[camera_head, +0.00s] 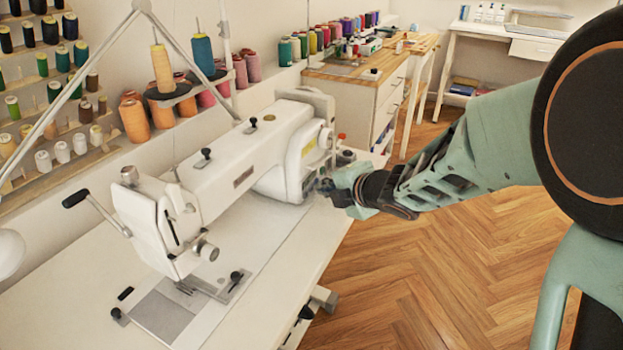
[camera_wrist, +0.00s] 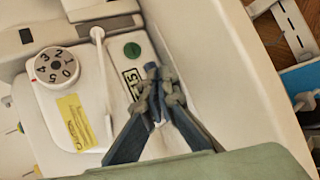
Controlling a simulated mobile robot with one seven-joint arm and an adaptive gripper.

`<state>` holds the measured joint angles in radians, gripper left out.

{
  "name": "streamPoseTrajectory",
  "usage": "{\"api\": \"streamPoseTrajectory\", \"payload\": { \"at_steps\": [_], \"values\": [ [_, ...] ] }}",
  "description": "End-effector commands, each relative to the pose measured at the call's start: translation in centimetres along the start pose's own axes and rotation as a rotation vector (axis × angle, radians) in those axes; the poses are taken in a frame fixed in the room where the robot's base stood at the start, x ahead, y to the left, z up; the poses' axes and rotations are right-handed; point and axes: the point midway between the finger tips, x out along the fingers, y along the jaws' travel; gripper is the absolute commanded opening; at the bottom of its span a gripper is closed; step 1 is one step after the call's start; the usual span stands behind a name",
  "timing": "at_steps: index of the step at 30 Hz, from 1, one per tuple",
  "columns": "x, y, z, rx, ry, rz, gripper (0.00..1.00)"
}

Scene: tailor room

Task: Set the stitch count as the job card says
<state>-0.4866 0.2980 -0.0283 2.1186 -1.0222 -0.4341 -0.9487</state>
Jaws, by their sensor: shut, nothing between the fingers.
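The white sewing machine (camera_head: 225,165) stands on its table. My gripper (camera_head: 325,187) is at the machine's right-hand end in the head view. In the wrist view my gripper (camera_wrist: 152,72) is shut and empty, fingertips close together. Just left of the fingertips is a small black-framed label or display (camera_wrist: 133,84); its characters are hard to read.
A white lever (camera_wrist: 103,80) stands between the dial and the label. A green round button (camera_wrist: 132,50) is above the label. Thread cones (camera_head: 135,120) line the wall behind the machine. The wooden floor (camera_head: 420,270) at right is clear.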

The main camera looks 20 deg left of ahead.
Motion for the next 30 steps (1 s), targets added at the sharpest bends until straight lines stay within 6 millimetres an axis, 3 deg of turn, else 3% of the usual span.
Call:
{"api": "streamPoseTrajectory", "payload": {
  "at_steps": [30],
  "values": [
    [0.65,0.46,-0.53,0.0,0.002,0.0,0.0]
  ]
}}
